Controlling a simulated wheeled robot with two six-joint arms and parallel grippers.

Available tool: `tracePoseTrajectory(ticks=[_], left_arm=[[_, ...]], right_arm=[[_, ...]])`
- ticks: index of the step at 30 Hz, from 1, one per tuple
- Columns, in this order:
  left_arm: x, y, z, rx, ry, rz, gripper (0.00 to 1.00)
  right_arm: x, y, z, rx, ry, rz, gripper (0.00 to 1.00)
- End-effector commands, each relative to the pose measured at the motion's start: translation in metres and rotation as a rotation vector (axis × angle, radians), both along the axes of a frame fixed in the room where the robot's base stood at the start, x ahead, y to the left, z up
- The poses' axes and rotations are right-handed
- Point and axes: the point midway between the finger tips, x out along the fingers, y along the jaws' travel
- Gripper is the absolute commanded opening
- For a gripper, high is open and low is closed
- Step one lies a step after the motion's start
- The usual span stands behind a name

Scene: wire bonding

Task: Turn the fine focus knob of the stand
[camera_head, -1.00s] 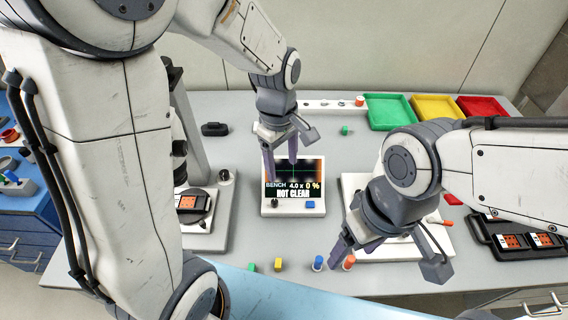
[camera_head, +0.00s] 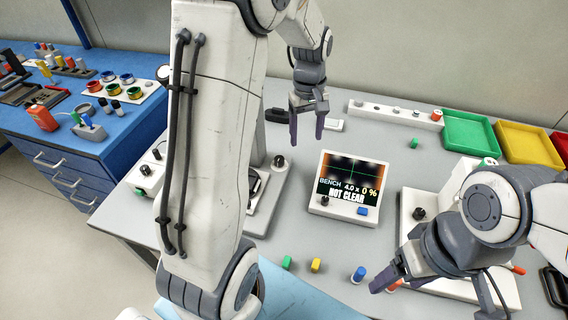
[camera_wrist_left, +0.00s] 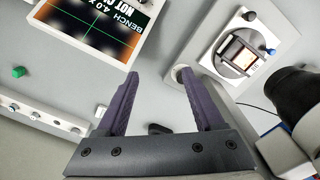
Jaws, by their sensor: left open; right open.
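The stand's pale base (camera_head: 272,198) shows at left centre in the head view, partly hidden behind my left arm. A dark knob (camera_head: 279,161) sits on its upper right part. In the left wrist view the base (camera_wrist_left: 285,28) carries a round stage with a chip (camera_wrist_left: 240,55), a dark knob (camera_wrist_left: 249,15) and a blue knob (camera_wrist_left: 271,51). Which one is fine focus I cannot tell. My left gripper (camera_head: 306,125) is open and empty, behind and left of the display, apart from the knobs. My right gripper (camera_head: 440,297) is open at the lower right.
The display (camera_head: 350,172) reads "NOT CLEAR", 4.0x, 0 %. Green (camera_head: 470,133) and yellow (camera_head: 523,148) trays stand at the back right, beside a white strip (camera_head: 392,113). A blue bench (camera_head: 90,140) stands at left.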

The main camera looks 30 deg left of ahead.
Motion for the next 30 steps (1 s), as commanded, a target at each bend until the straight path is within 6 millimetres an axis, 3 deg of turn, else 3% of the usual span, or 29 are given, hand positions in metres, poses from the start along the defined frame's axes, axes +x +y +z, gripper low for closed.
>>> tracePoseTrajectory(ticks=[1,3,7,11,24,30], left_arm=[[0.008,0.030,-0.021,0.004,0.003,0.000,0.69],[0.013,0.060,-0.030,0.008,0.008,-0.021,0.69],[0.016,0.089,-0.038,0.012,0.012,-0.048,0.69],[0.016,0.093,-0.047,0.011,0.015,-0.056,0.69],[0.016,0.092,-0.123,0.011,0.014,-0.055,0.69],[0.016,0.091,-0.139,0.011,0.014,-0.055,0.69]], right_arm=[[0.000,0.000,-0.018,0.000,0.000,0.000,0.73],[0.000,0.000,-0.025,0.000,0.000,0.000,0.73],[0.000,0.000,-0.030,0.001,-0.001,0.000,0.73],[0.000,0.000,-0.028,0.001,-0.001,0.000,0.73],[0.000,0.000,-0.025,0.001,-0.001,0.000,0.73],[0.000,0.000,-0.024,0.001,-0.001,0.000,0.73]])
